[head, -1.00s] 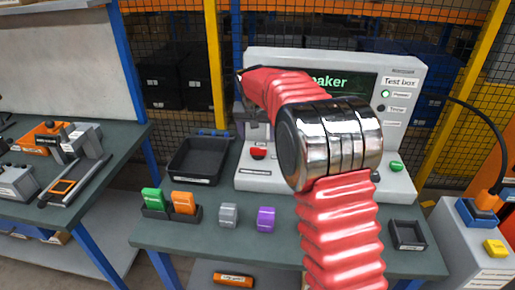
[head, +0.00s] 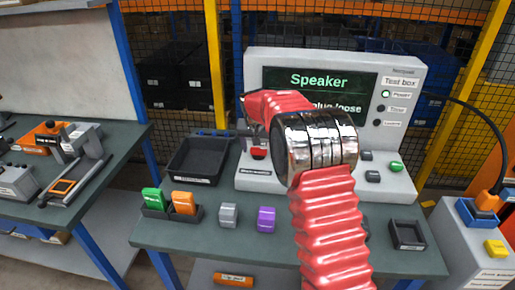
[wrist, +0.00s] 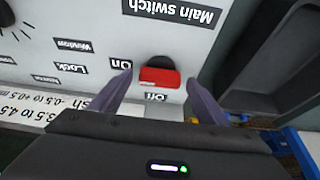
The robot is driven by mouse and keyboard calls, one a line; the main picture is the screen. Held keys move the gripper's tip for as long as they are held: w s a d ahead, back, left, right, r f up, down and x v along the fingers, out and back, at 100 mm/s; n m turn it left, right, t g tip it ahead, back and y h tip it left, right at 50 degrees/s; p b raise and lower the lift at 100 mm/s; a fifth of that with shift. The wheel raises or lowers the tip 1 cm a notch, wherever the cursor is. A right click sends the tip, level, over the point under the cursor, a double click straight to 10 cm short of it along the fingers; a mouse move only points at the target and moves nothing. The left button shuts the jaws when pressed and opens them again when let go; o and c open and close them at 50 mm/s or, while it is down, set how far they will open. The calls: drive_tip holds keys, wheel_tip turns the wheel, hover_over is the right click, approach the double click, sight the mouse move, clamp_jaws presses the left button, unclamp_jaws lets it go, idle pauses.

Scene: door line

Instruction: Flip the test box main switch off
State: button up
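The test box (head: 408,75) is a pale console at the back of the bench, with a screen reading "Speaker" and a light by the Power label that looks green. Its red main switch (head: 258,153) sits low on its left side. In the wrist view, which is upside down, the red switch (wrist: 160,77) shows close up, with the labels "Main switch", "On" and "Off" around it. My gripper (wrist: 158,84) is open, with one finger to each side of the switch in the picture. I cannot tell whether they touch it. The arm hides part of the console in the head view.
A black tray (head: 207,150) stands left of the test box. Green and orange blocks sit in a holder (head: 158,212); a grey block (head: 228,215) and a purple block (head: 266,219) lie in front. A small black tray (head: 407,246) is at right.

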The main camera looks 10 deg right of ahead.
drive_tip(key=c, duration=0.9)
drive_tip(key=shift+a, duration=0.15)
drive_tip(key=shift+c, duration=0.5)
